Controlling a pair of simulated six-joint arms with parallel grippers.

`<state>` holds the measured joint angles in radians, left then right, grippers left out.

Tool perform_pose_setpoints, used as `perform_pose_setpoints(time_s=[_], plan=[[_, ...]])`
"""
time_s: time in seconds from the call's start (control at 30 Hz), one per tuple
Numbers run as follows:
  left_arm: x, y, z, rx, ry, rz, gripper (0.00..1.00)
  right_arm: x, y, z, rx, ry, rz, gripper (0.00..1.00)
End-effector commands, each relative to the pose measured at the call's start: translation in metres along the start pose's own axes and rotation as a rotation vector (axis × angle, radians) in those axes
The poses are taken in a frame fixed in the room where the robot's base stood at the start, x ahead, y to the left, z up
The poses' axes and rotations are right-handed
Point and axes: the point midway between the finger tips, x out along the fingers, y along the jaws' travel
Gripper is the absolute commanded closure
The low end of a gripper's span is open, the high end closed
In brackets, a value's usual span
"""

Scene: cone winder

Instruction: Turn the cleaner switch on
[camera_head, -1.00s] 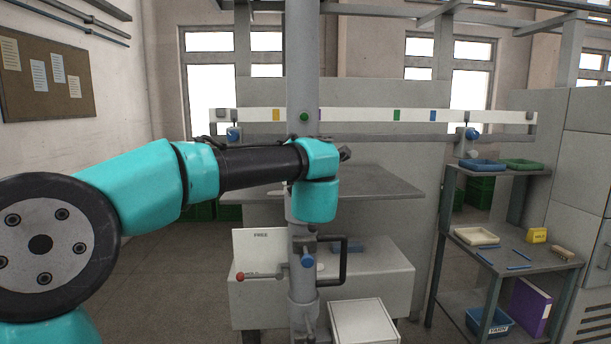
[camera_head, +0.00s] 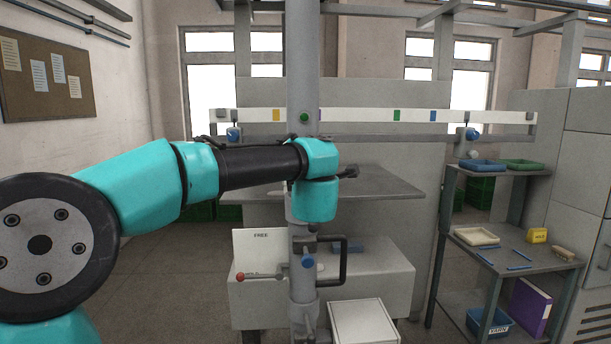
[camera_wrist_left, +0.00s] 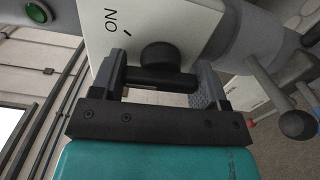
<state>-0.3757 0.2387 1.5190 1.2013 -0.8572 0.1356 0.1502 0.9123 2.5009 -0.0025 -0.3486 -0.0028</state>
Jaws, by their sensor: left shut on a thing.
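The cleaner switch (camera_wrist_left: 160,57) is a dark round knob with a bar across it, on a pale plate (camera_wrist_left: 140,22) marked "ON" with a short tick. It shows in the left wrist view. My left gripper (camera_wrist_left: 158,80) has one finger on each side of the bar and is shut on it. The tick points roughly toward the knob; the bar's exact angle against it is hard to tell. In the head view my own wrist hides the switch and the fingers. My right gripper is not in view.
A grey column (camera_head: 304,60) with a green button (camera_head: 304,118) stands behind my wrist. Below are a red-balled lever (camera_head: 240,277), a blue knob (camera_head: 308,262) and a dark handle (camera_head: 345,262). A shelf rack (camera_head: 490,262) with trays stands at right.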

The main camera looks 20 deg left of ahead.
Motion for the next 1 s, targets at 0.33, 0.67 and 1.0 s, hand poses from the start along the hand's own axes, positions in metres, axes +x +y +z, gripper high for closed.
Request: perform_pose_setpoints(time_s=[0.33, 0.67, 1.0], plan=[[-0.0002, 0.0009, 0.0002, 0.321, 0.0, -0.001, 0.56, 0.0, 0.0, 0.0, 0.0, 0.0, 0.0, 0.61], [-0.0002, 0.0014, 0.0005, 0.538, 0.0, -0.001, 0.56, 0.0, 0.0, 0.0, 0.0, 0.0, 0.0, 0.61], [-0.0002, 0.0015, 0.0006, 0.608, 0.0, -0.001, 0.56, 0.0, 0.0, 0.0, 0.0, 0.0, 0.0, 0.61]])
